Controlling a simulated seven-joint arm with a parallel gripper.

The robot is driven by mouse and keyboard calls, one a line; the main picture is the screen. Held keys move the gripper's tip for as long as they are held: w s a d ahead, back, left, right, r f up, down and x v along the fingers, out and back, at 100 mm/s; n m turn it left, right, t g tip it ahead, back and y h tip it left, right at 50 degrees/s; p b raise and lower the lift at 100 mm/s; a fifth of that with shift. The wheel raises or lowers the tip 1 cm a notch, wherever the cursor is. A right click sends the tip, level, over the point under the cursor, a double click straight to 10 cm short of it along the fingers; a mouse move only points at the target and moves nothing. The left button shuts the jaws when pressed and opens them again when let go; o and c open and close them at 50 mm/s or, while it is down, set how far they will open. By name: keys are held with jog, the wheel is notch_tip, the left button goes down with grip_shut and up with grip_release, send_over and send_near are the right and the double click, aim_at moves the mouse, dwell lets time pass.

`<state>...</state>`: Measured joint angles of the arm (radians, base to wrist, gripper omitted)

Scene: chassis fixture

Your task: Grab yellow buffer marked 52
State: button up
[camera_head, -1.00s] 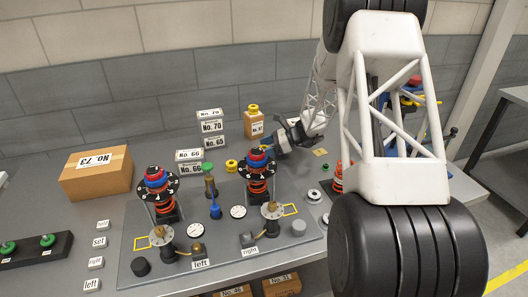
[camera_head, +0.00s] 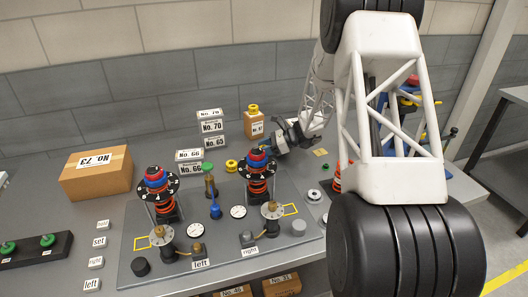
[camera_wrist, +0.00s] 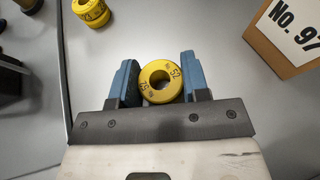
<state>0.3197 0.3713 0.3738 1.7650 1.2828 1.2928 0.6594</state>
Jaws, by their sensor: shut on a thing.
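The yellow buffer (camera_wrist: 150,88), a ring with a round hole and 52 on its face, sits between the two blue fingers of my gripper (camera_wrist: 160,72) in the wrist view. The fingers are shut on its sides. In the head view my gripper (camera_head: 272,144) is low over the bench, behind and right of the right-hand spring post; the held buffer is hidden or too small to make out there.
Another yellow ring part (camera_wrist: 92,10) stands at the wrist view's upper left; a box marked No. 97 (camera_wrist: 290,30) is at right. The spring posts (camera_head: 162,200) (camera_head: 258,185) stand close in front of my gripper. A large cardboard box (camera_head: 97,175) is at left.

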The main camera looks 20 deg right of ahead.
jog(key=shift+c, duration=0.6)
jog(key=shift+r, duration=0.15)
jog(key=shift+r, duration=0.9)
jog(key=shift+s+r, duration=0.35)
jog(key=shift+r, duration=0.45)
jog(key=s, duration=0.5)
jog(key=s+a+r, duration=0.1)
jog(key=s, duration=0.9)
jog(key=shift+s+a+r, duration=0.15)
jog(key=shift+a, duration=0.25)
